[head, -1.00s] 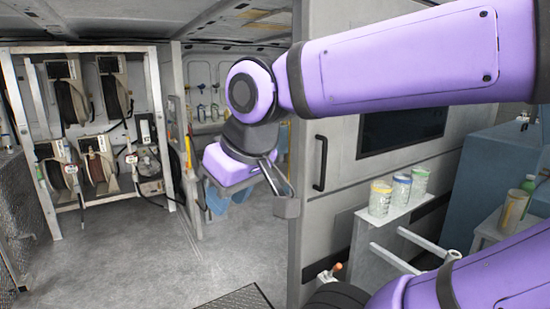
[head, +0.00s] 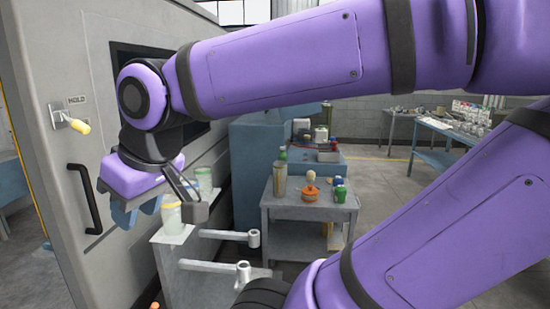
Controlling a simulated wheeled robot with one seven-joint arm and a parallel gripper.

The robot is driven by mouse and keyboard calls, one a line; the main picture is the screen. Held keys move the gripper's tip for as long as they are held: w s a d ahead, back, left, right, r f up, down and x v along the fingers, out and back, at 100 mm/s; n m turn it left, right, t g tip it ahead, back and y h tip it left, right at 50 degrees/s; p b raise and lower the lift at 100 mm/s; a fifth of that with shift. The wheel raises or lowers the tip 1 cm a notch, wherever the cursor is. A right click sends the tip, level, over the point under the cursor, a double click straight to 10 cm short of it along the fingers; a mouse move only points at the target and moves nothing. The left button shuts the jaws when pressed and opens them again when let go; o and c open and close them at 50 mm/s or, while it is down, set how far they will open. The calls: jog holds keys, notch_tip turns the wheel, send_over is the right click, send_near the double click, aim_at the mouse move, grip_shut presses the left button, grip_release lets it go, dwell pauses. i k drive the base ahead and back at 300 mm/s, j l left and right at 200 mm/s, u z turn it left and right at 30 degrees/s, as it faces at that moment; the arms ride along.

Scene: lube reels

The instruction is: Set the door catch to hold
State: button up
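The door catch (head: 74,125) is at the upper left of the head view, on the grey door (head: 60,190). It is a small metal plate with a lever ending in a yellow grip, which points right and slightly down. A "HOLD" label (head: 77,99) sits just above the grip. My gripper (head: 137,217) hangs below and to the right of the catch, in front of the door, pointing down. Its blue fingers look apart, with nothing seen between them. It does not touch the catch.
A black door handle (head: 86,198) is left of my gripper. Jars (head: 172,216) on a white shelf (head: 178,236) stand right of and partly behind it. A grey cart (head: 305,212) with bottles and cans is further right. Open floor lies at far right.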

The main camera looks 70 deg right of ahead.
aim_at(77, 125)
jog(key=z, duration=1.55)
jog(key=j+u, duration=0.2)
jog(key=j, duration=0.2)
jog(key=i+j+u, duration=0.15)
jog(key=j, duration=0.25)
jog(key=j+u, duration=0.2)
jog(key=j, duration=0.2)
jog(key=i+l+u, duration=0.1)
jog(key=l+u, duration=0.3)
jog(key=i+l+u, duration=0.1)
jog(key=u, duration=0.3)
jog(key=k+l, duration=0.05)
jog(key=l, duration=0.05)
